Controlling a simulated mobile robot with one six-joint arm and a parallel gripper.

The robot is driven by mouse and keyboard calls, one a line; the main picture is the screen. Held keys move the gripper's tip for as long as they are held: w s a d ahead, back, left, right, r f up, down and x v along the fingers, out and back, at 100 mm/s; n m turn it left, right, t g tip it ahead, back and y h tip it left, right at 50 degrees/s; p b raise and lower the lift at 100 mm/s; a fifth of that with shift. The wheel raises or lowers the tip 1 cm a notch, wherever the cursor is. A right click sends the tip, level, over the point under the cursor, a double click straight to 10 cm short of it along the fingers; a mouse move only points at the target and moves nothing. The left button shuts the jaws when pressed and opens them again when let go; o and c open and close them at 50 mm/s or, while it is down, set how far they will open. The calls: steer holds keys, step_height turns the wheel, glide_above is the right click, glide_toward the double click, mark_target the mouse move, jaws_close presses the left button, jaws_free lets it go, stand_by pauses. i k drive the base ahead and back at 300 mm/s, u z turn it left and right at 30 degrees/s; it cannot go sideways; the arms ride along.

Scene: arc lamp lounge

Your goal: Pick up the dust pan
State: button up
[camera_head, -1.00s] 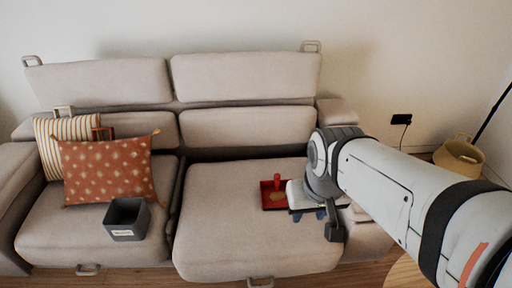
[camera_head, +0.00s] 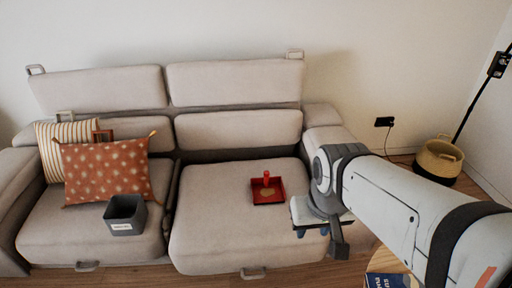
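A red dust pan (camera_head: 268,197) with a raised red handle lies on the right seat cushion of the sofa, and something tan shows on it. My gripper (camera_head: 318,230) is in front of and to the right of the dust pan, over the cushion's right edge and apart from the pan. Its fingers point down and are mostly hidden by the wrist, so its opening does not show.
The light sofa (camera_head: 215,215) has a grey bin (camera_head: 125,215), a red patterned pillow (camera_head: 105,170) and a striped pillow (camera_head: 72,138) on its left side. A round wooden table (camera_head: 385,262) with a blue book (camera_head: 388,281) stands at the lower right. A basket (camera_head: 438,162) stands at the right wall.

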mark_target(267, 190)
steer(key=z, duration=0.05)
steer(key=i, duration=0.9)
steer(key=u, duration=0.05)
